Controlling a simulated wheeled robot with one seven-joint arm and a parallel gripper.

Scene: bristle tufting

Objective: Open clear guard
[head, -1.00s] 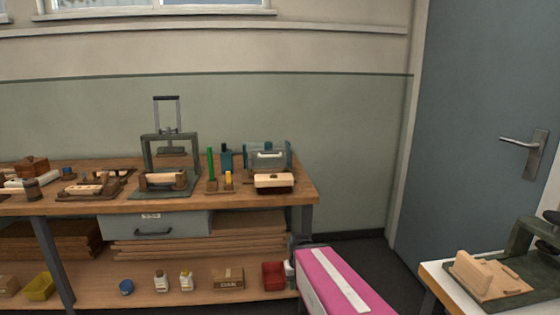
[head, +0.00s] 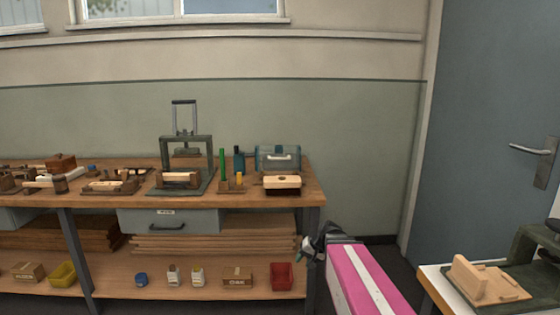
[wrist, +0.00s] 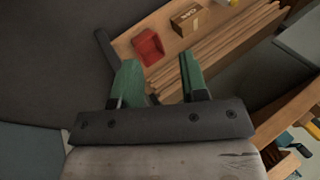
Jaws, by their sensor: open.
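The clear guard (head: 263,153) is a see-through bluish cover with a pale handle (head: 281,157) on its front. It stands at the right end of the workbench, behind a pale wooden block (head: 282,182), and looks closed. My gripper (head: 306,246) is below and to the right of the guard, beside the bench's right leg and apart from the guard. In the wrist view my gripper (wrist: 160,82) has its two green fingers spread, with nothing between them. The wrist view points down at the lower shelf.
The workbench (head: 310,192) also carries a green press (head: 163,160) and upright green and yellow pieces. A red bin (head: 281,276) sits on the lower shelf; it also shows in the wrist view (wrist: 149,47). A white-topped table (head: 440,283) stands at the right.

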